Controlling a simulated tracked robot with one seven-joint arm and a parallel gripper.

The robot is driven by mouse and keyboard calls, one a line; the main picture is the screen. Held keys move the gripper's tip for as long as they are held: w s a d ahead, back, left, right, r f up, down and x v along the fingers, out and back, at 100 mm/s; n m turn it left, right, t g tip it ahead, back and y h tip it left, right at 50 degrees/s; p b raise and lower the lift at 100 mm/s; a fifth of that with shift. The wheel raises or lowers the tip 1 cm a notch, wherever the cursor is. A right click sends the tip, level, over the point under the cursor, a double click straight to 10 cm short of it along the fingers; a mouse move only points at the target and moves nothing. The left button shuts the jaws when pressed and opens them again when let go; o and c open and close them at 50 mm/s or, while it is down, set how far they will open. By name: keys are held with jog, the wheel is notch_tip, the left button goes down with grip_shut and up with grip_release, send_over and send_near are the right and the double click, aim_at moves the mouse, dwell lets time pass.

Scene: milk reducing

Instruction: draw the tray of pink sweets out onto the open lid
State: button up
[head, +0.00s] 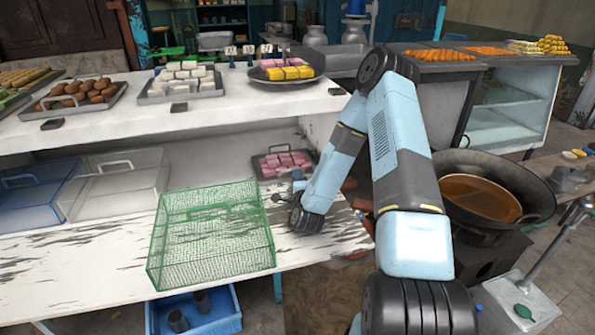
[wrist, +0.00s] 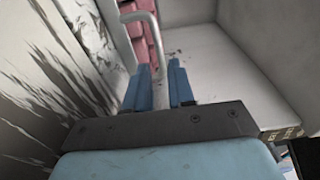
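The tray of pink sweets (head: 263,173) sits inside the lower compartment of the white counter, at its right end. Its sweets (head: 284,160) are pink blocks. The open lid (head: 70,275) is the white, paint-worn flap at the front of the compartment. My gripper (head: 293,183) is just in front of the tray, above the lid's right end. In the wrist view my gripper (wrist: 159,68) is open, its two blue fingers apart. The tray's grey handle (wrist: 151,35) lies just ahead, one end reaching toward the gap; contact cannot be told.
A green mesh cover (head: 210,240) stands on the lid left of my gripper. A wok of oil (head: 480,200) stands to the right. A blue crate (head: 195,312) is below. The wrist view shows the compartment's side wall (wrist: 265,60).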

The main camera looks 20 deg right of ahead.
aim_at(293, 167)
jog(key=w, duration=0.5)
jog(key=w+d, duration=0.1)
jog(key=w, duration=0.1)
jog(key=shift+w+f, duration=0.1)
jog(key=shift+w, duration=0.15)
jog(key=shift+c, duration=0.4)
grip_shut()
jog(key=shift+s+f, duration=0.15)
dwell(0.7)
